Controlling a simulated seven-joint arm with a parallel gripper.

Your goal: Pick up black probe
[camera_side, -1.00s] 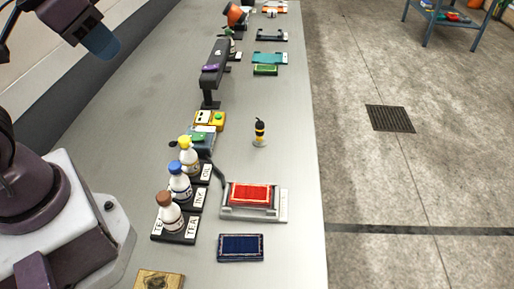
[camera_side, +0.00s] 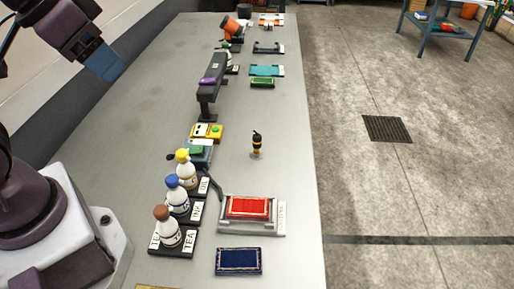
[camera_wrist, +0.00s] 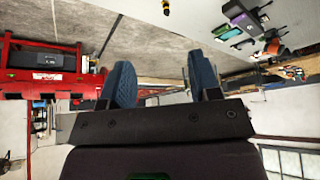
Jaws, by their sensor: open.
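No item is plainly identifiable as the black probe. A small upright black-and-yellow object (camera_side: 257,143) stands alone right of centre on the grey bench. It also seems to show at the top edge of the wrist view (camera_wrist: 166,8). A small dark piece (camera_side: 171,157) sticks out left of a teal device (camera_side: 198,154), and a dark cable (camera_side: 216,187) runs near the bottles; its ends are unclear. My gripper (camera_side: 106,66) is raised at the upper left, far from all of these. In the wrist view its two blue fingers (camera_wrist: 162,82) stand apart, empty.
Three capped bottles (camera_side: 169,230) stand on black labelled holders. A red rug piece (camera_side: 248,206) lies on a grey tray, with a blue piece (camera_side: 239,261) before it. A dark stand (camera_side: 208,88) rises behind.

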